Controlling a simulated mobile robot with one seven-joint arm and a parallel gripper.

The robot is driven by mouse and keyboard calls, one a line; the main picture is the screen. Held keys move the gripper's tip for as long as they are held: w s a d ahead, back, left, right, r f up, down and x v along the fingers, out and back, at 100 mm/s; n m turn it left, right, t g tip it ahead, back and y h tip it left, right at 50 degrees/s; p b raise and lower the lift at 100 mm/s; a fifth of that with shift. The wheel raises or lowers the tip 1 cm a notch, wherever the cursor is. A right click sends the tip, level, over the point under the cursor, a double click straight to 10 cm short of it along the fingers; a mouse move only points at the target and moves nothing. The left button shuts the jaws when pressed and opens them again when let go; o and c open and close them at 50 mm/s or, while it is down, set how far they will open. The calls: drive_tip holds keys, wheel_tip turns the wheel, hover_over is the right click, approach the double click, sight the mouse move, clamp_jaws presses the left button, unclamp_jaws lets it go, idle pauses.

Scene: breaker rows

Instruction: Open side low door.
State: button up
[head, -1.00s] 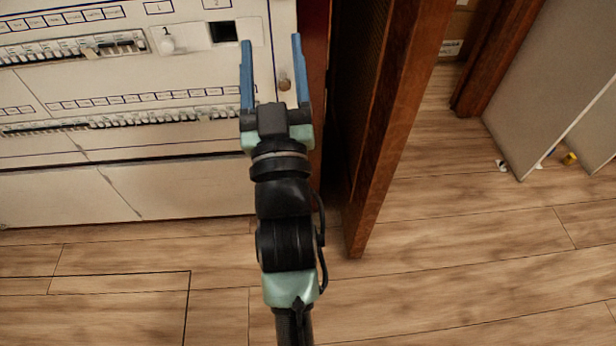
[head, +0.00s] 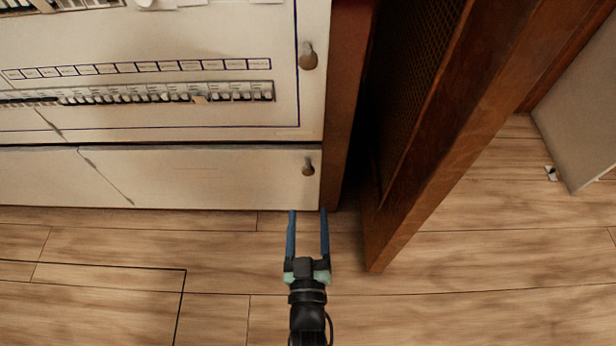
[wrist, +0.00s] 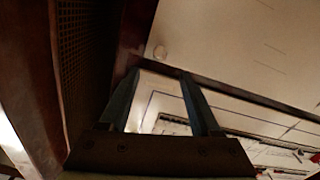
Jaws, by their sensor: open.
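The low white door (head: 200,178) is the bottom panel of the cabinet in the head view, with a small round knob (head: 308,167) at its right end. It looks shut, flush under the breaker panel. My gripper (head: 308,210) is open and empty. In the head view its two blue fingers point at the cabinet, just below the knob in the picture and apart from it.
Above is a white panel (head: 180,115) with a breaker row and its own knob (head: 308,56). A wooden door (head: 425,170) with mesh stands open close on the right. A grey panel (head: 585,120) stands farther right. The wooden floor (head: 120,245) in front is clear.

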sight(308, 174)
drive_tip(key=w+b, duration=0.4)
drive_tip(key=w, duration=0.5)
drive_tip(key=shift+f, duration=0.1)
drive_tip(key=shift+w, duration=0.3)
drive_tip(key=shift+c, duration=0.2)
clamp_jaws()
idle(0.6)
